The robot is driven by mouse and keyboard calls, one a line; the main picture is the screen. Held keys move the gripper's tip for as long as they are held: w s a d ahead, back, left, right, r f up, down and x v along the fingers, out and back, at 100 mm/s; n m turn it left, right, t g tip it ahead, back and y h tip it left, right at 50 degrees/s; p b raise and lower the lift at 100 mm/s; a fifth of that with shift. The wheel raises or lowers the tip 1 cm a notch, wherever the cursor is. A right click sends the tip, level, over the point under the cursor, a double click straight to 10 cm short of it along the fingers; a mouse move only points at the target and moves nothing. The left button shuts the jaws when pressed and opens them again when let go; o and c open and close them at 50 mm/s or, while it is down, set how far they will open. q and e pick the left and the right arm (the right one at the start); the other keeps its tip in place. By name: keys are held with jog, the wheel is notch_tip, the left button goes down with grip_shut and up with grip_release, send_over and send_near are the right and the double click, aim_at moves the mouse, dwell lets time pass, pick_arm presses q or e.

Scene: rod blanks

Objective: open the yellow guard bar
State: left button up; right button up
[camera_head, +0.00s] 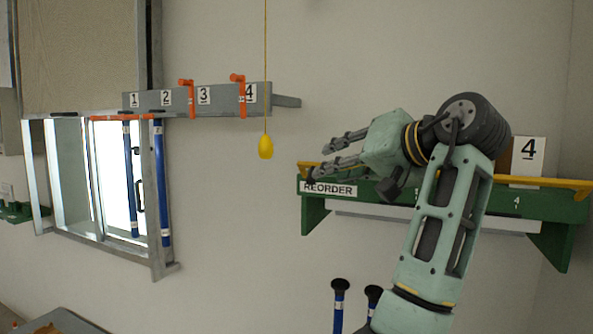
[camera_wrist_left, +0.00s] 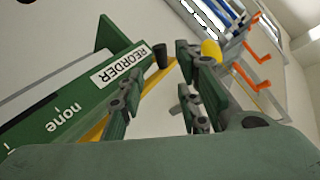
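The yellow guard bar (camera_head: 556,183) runs along the top of the green shelf (camera_head: 312,205), which has a REORDER label at its left end. My left gripper (camera_head: 322,158) is open, with its two fingers spread, near the bar's left end. My arm hides the middle of the bar. In the left wrist view, the bar (camera_wrist_left: 156,77) runs beyond the fingers of the left gripper (camera_wrist_left: 160,72), with nothing held between them. I cannot tell whether a finger touches it. My right gripper does not show.
A yellow pull (camera_head: 265,147) hangs on a cord left of the gripper. A grey numbered rail (camera_head: 218,98) carries orange levers (camera_head: 187,97). Blue rods (camera_head: 164,190) stand by the window at left. Black-topped rods (camera_head: 339,300) stand below the shelf. A "4" card (camera_head: 528,160) is at right.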

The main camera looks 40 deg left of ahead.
pick_arm(q)
jog(key=p+x, duration=0.3)
jog(key=x, duration=0.3)
jog(key=shift+r, duration=0.2)
jog(key=shift+c, duration=0.3)
jog(key=c, duration=0.4)
grip_shut()
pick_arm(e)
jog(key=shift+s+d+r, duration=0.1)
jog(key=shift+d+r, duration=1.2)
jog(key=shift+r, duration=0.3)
